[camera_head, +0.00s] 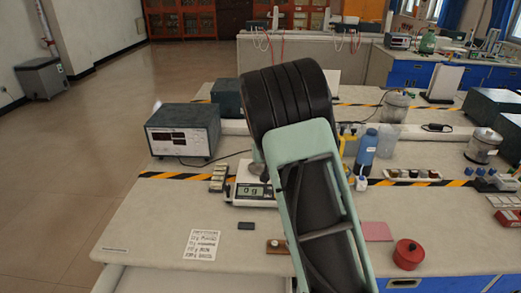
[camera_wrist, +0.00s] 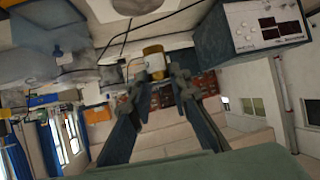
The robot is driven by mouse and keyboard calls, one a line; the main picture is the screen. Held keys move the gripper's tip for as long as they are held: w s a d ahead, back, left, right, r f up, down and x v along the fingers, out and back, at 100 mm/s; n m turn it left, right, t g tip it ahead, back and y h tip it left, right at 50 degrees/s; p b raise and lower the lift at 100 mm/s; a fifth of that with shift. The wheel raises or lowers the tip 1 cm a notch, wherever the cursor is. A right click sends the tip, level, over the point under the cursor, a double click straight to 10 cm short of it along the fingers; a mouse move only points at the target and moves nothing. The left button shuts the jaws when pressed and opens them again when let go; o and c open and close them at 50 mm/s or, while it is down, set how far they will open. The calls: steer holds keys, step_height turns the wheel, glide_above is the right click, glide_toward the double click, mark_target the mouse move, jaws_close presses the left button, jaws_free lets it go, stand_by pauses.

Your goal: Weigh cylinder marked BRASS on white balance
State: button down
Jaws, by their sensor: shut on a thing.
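In the wrist view a brass-coloured cylinder with a pale band (camera_wrist: 153,60) sits between the fingertips of my gripper (camera_wrist: 155,76), which is shut on it. Any marking on the cylinder is too small to read. The white balance (camera_head: 254,202) stands on the bench in the head view, its display reading 0 g. My arm hides part of the balance and my gripper in that view. In the wrist view the round pan of the balance (camera_wrist: 135,5) shows at the top edge, with the cylinder apart from it in the picture.
A grey power supply (camera_head: 184,132) stands left of the balance. A blue bottle (camera_head: 366,152) and a row of small jars (camera_head: 412,173) are to the right. In front lie a printed sheet (camera_head: 203,244), a wooden block (camera_head: 277,247), a pink pad (camera_head: 376,231) and a red pot (camera_head: 408,253).

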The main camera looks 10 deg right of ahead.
steer(key=shift+w+d+f+b, duration=0.15)
steer(key=shift+w+f+b, duration=0.55)
steer(key=shift+w+f, duration=1)
steer(key=shift+w+d+f+b, duration=0.2)
steer(key=shift+w+f+b, duration=0.5)
steer(key=shift+w+f, duration=0.9)
steer(key=shift+w+d+f+b, duration=0.15)
steer(key=shift+w+f+b, duration=0.8)
steer(key=shift+f, duration=1.25)
steer(key=shift+w+f, duration=0.15)
steer(key=shift+f, duration=0.25)
steer(key=c, duration=1.7)
jaws_free()
steer(key=shift+o, duration=0.4)
steer(key=shift+o, duration=1.2)
